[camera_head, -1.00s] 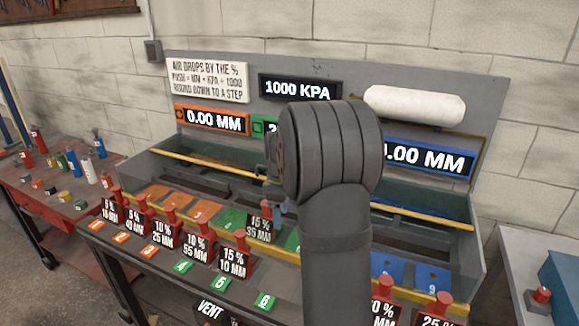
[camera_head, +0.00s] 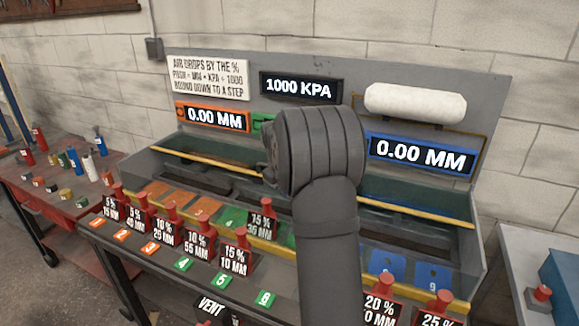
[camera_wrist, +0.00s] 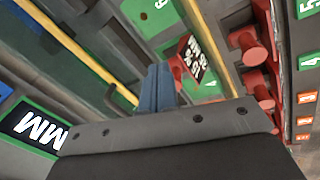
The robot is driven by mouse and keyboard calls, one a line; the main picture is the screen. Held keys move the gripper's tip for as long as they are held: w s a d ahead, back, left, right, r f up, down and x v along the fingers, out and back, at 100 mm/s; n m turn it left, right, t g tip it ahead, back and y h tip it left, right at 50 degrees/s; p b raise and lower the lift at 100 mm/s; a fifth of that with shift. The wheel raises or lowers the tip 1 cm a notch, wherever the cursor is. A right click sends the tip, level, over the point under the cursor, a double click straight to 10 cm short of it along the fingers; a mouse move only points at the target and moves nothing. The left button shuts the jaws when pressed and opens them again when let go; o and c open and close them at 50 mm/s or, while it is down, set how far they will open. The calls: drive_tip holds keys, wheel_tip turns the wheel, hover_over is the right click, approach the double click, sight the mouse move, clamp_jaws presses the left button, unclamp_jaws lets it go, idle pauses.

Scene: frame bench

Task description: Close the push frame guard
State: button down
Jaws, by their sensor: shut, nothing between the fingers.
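The frame bench (camera_head: 330,65) holds a long trough. Yellow-edged rails run along it, one at the left (camera_head: 205,162) and one at the right (camera_head: 420,213); which part is the push frame guard I cannot tell for sure. My arm hides the trough's middle in the head view. My gripper is mostly hidden behind the arm there. In the wrist view my gripper (camera_wrist: 157,82) is shut and empty, its blue-grey fingers together over the bench. A red-handled plug tagged 15 % 35 MM (camera_head: 262,226) stands near it and shows beside the fingertips in the wrist view (camera_wrist: 195,62).
Several red-handled tagged plugs (camera_head: 165,232) stand along the front edge above numbered tiles. Displays read 0.00 MM at left (camera_head: 212,118) and right (camera_head: 422,155), and 1000 KPA (camera_head: 300,87) at the top. A white roll (camera_head: 415,103) sits at the back. A red side table (camera_head: 60,205) stands left.

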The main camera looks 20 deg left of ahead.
drive_tip(key=w+a+r+m+t, duration=0.3)
drive_tip(key=w+m, duration=0.4)
drive_tip(key=w, duration=0.1)
drive_tip(key=w+a+r+m+t, duration=0.2)
drive_tip(key=w+a+m+t, duration=0.15)
drive_tip(key=w+m, duration=0.35)
drive_tip(key=shift+g, duration=0.25)
drive_tip(key=x, duration=0.9)
drive_tip(key=shift+w+a+f, duration=0.2)
drive_tip(key=shift+w+f, duration=0.05)
drive_tip(key=shift+w, duration=0.1)
drive_tip(key=shift+s+f, duration=0.2)
drive_tip(key=shift+s, duration=0.75)
drive_tip(key=shift+s+f, duration=0.15)
drive_tip(key=shift+s, duration=0.75)
drive_tip(key=shift+s, duration=0.3)
drive_tip(key=s, duration=2)
drive_tip(key=shift+s+f, duration=0.15)
drive_tip(key=shift+s, duration=0.05)
